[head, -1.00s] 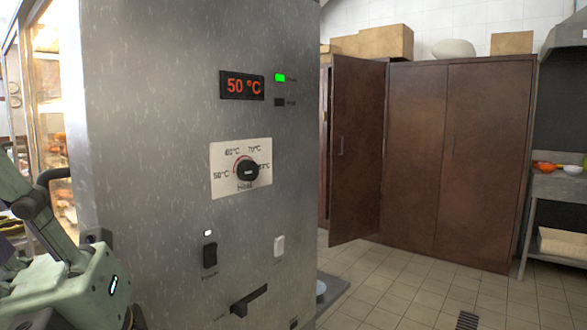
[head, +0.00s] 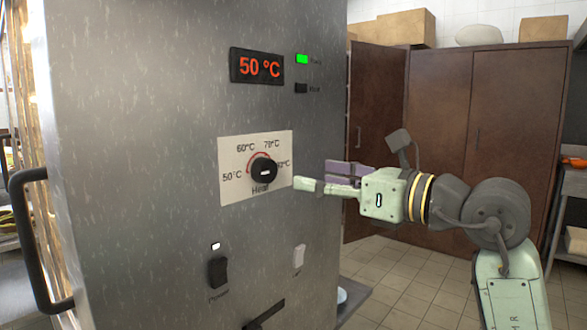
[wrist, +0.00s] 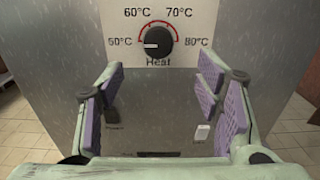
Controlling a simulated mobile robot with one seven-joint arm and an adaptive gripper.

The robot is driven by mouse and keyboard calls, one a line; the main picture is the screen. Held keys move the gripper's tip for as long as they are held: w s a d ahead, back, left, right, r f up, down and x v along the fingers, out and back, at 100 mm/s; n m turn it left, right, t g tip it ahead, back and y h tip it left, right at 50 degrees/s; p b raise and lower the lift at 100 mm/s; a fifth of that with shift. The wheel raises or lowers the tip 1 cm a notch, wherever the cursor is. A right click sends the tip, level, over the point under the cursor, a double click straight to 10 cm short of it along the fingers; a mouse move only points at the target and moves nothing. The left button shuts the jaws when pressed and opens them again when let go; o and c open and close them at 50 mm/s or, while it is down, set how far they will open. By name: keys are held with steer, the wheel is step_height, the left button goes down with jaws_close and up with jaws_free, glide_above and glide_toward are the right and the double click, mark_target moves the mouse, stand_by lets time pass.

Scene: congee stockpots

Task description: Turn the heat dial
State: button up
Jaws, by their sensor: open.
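The heat dial (head: 263,170) is a round black knob on a white plate (head: 232,185) marked 50, 60, 70 and 80 °C, on the steel cabinet front. In the wrist view the dial (wrist: 157,42) is above the middle, and its pale mark points left toward 50 °C. My gripper (head: 318,184) is right of the dial in the head view, apart from it. In the wrist view its purple-padded fingers (wrist: 163,95) are spread wide with nothing between them. The red display (head: 257,66) above reads 50 °C.
A green lamp (head: 302,59) is lit beside the display. Below the dial are a black power switch (head: 217,270), a white switch (head: 299,257) and a black lever (head: 264,315). A black door handle (head: 40,240) sticks out at left. Brown cupboards (head: 505,140) stand behind.

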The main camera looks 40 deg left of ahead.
mark_target(270, 169)
steer(key=a+p, duration=0.1)
steer(key=a, duration=0.2)
steer(key=a+p, duration=0.1)
steer(key=a, duration=0.2)
steer(key=a+p, duration=0.1)
steer(key=a, duration=0.2)
steer(key=shift+w+a+r, duration=0.1)
steer(key=shift+w+a, duration=0.25)
steer(key=shift+a, duration=0.5)
steer(key=shift+c, duration=0.4)
steer(key=c, duration=1.1)
steer(key=shift+o, duration=0.2)
